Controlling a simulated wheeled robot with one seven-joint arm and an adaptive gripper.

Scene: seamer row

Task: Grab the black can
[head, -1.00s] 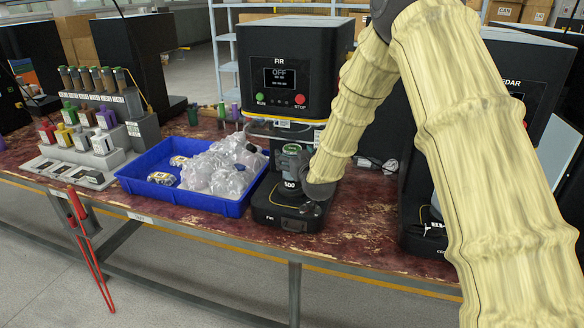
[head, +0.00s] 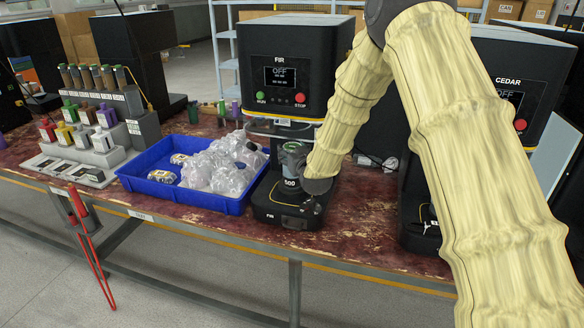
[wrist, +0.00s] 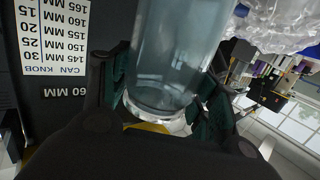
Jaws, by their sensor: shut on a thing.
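A can (head: 292,158), dark grey with a greenish top in the head view, stands upright at the front of the FIR seamer (head: 280,70), over its black base (head: 285,214). In the wrist view the can (wrist: 172,50) looks grey-blue and glossy, with a pale rim at one end. My gripper (wrist: 165,95) is shut on it, a dark green finger on each side. In the head view my wrist comes in from the right and hides part of the can. I cannot tell whether the can touches the base.
A blue tray (head: 226,207) with clear plastic bags and small cans stands close left of the base. A stepped rack (head: 103,160) of coloured items is farther left. The CEDAR seamer (head: 508,95) stands right, partly behind my arm. Some worn red table (head: 370,225) is bare between the machines.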

